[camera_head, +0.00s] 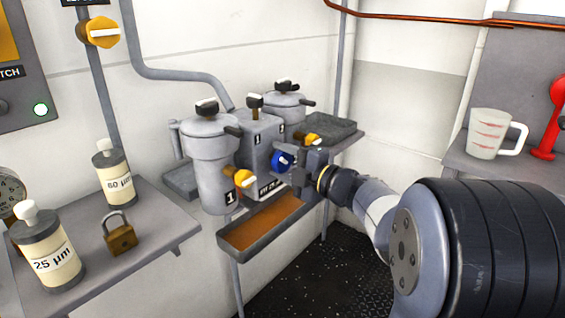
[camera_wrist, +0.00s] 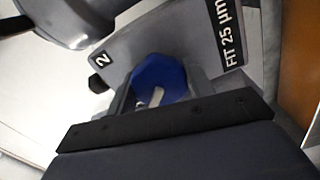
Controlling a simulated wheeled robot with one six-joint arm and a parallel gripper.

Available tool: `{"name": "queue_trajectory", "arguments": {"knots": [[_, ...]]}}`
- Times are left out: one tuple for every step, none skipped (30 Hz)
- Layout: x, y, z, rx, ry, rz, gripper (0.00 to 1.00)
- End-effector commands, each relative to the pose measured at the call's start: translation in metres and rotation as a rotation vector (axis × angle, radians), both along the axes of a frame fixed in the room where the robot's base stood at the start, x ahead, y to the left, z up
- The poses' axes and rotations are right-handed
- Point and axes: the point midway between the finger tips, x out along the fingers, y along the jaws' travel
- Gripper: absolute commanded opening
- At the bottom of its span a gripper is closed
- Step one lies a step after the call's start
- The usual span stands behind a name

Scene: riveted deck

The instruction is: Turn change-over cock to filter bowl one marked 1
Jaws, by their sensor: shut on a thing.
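The change-over cock (camera_head: 281,161) has a blue knob with a pale pointer, on the front of the grey block between two filter bowls. Filter bowl one (camera_head: 212,165), marked 1, stands left of it with a yellow drain knob (camera_head: 244,179). The second bowl (camera_head: 285,108) stands behind to the right. My gripper (camera_head: 295,170) is shut on the blue knob. In the wrist view the blue knob (camera_wrist: 158,82) sits between the jaws, partly hidden by them. The mark 2 and a label FIT 25 µm (camera_wrist: 229,35) show beside it.
A drip tray (camera_head: 265,222) lies below the block. The left shelf holds two filter canisters (camera_head: 114,175) (camera_head: 50,255) and a padlock (camera_head: 120,236). A measuring jug (camera_head: 490,135) and a red lever (camera_head: 550,120) are at right. Another yellow knob (camera_head: 313,140) is close to my gripper.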

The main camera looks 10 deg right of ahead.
Motion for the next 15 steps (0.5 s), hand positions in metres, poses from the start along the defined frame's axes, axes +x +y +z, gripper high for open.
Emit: {"name": "queue_trajectory", "arguments": {"knots": [[-0.0002, 0.0003, -0.0009, -0.003, 0.001, 0.002, 0.27], [-0.0002, 0.0003, -0.0009, -0.003, 0.001, 0.002, 0.27], [-0.0002, 0.0003, -0.001, -0.003, 0.001, 0.002, 0.27], [-0.0002, 0.0003, -0.001, -0.003, 0.001, 0.002, 0.51], [-0.0002, 0.0003, -0.001, -0.003, 0.0, 0.001, 0.53], [-0.0002, 0.0003, -0.0009, -0.003, 0.0, 0.001, 0.56], [-0.0002, 0.0003, -0.0008, -0.003, 0.0, 0.001, 0.59], [-0.0002, 0.0002, -0.0009, -0.002, 0.001, 0.001, 0.61], [-0.0001, 0.0002, -0.0008, -0.002, 0.001, 0.001, 0.65], [-0.0001, 0.0002, -0.0007, -0.002, 0.001, 0.001, 0.67], [-0.0001, 0.0002, -0.0007, -0.001, 0.0, 0.001, 0.7], [-0.0001, 0.0002, -0.0006, -0.001, 0.0, 0.0, 0.72], [-0.0001, 0.0002, -0.0006, -0.001, 0.0, 0.0, 0.72], [-0.0001, 0.0002, -0.0005, -0.001, 0.0, 0.0, 0.72], [-0.0001, 0.0001, -0.0004, -0.001, 0.001, 0.0, 0.72]]}}
